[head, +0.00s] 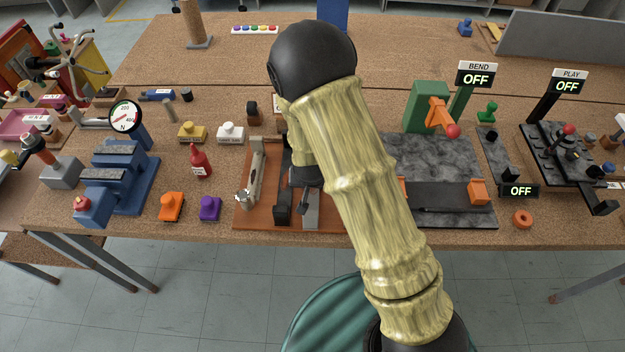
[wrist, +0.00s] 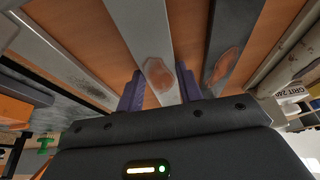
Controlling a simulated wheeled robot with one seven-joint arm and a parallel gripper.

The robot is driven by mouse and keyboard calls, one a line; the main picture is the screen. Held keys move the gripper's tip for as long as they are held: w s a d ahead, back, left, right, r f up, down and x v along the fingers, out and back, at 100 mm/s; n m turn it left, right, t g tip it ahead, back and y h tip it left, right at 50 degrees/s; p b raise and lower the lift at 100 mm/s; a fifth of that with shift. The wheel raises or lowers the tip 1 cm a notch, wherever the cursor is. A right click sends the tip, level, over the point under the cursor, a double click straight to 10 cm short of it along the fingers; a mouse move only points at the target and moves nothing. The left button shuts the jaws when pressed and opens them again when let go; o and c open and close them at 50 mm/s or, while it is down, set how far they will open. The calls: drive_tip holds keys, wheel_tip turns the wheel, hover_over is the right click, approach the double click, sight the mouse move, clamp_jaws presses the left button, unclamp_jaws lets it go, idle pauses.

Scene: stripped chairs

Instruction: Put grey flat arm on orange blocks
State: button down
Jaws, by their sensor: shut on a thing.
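The grey flat arm (wrist: 135,30) is a flat metal bar with a rusty oval patch, seen close up in the wrist view. My gripper (wrist: 159,82) is shut on it, with a purple finger on each side. In the head view a grey bar (head: 310,212) shows below my gripper (head: 306,178), over the brown board; my arm hides much of this area. One orange block (head: 478,192) stands at the right of the dark grey slab. Another orange block (head: 402,187) is mostly hidden behind my arm. Whether the bar touches the board cannot be told.
The brown board (head: 250,215) also holds a pale curved arm (head: 254,170) and dark bars. The stone-grey slab (head: 450,160) carries a green stand (head: 424,105) with an orange lever. A blue gauge device (head: 125,180) is at left. An orange ring (head: 522,218) lies near the front edge.

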drive_tip(key=shift+r, duration=0.15)
drive_tip(key=shift+w+r, duration=0.1)
drive_tip(key=shift+r, duration=0.15)
wheel_tip(320, 180, up, 9)
drive_tip(key=shift+r, duration=0.15)
drive_tip(key=shift+a, duration=0.1)
idle(0.8)
